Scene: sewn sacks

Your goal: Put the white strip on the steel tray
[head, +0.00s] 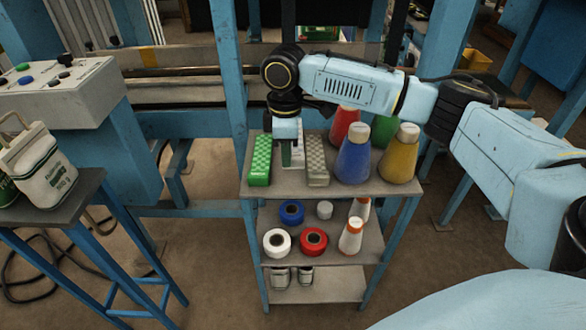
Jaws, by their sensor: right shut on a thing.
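The white strip (298,157) is on the top shelf of the blue-framed rack, between a green checkered strip (261,160) and a grey patterned strip (317,161). My right gripper (287,156) points down over it and is shut on it. The gripper hides part of the strip, and I cannot tell whether the strip still touches the shelf. I cannot make out a steel tray in this view. My left gripper is not in view.
Blue (353,158), yellow (399,156), red (342,124) and green (383,132) cones crowd the top shelf (345,188) at right. Rolls and smaller cones fill the lower shelf. A sewn sack (42,166) stands on a table at left. A blue post (229,70) rises behind.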

